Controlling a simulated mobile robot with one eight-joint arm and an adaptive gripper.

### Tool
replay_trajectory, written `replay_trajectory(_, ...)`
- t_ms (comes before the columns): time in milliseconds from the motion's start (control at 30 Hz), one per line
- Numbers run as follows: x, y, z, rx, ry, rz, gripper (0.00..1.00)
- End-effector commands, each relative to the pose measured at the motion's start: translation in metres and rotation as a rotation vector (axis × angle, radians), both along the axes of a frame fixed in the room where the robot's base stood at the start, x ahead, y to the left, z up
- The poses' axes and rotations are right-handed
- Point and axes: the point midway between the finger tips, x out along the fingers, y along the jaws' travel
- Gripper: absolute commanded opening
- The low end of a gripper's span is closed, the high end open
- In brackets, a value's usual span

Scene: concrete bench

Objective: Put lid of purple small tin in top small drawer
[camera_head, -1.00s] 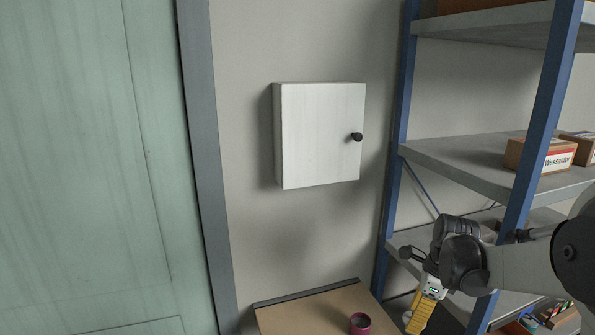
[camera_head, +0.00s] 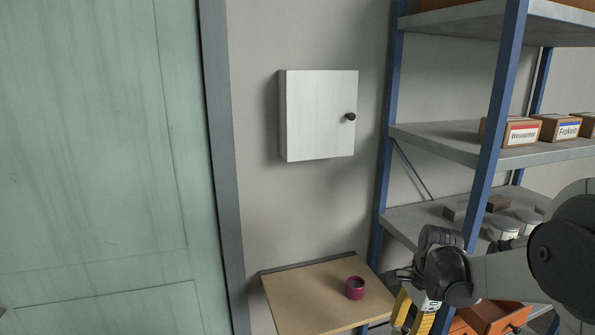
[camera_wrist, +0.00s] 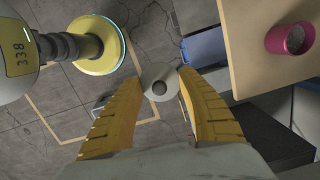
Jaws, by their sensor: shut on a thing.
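My gripper (camera_wrist: 160,85) is shut on a lid (camera_wrist: 151,74), a pale grey disc with a dark round knob, between its yellow finger tips. In the head view, my gripper (camera_head: 404,309) is to the right of the wooden table; the lid cannot be made out there. The purple small tin (camera_head: 355,288) stands uncovered on the table; it also shows at the top right of the wrist view (camera_wrist: 289,38). An orange drawer unit (camera_head: 491,311) is at the bottom right of the head view, partly hidden by my arm. I cannot tell which drawer is the top small one.
The wooden table (camera_head: 305,297) is otherwise clear. A blue-framed shelf (camera_head: 428,143) with labelled boxes and jars stands at the right. A white wall cabinet (camera_head: 318,112) is shut. A blue bin (camera_wrist: 205,60) sits beside the table, below my gripper.

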Motion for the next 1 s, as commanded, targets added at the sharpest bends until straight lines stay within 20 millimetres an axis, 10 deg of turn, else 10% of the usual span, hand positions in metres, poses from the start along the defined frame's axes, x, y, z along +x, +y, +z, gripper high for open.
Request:
replay_trajectory(500, -0.037, 0.060, -0.105, -0.003, -0.001, 1.260, 0.26)
replay_trajectory(1000, -0.041, 0.064, -0.111, -0.004, -0.001, 1.403, 0.26)
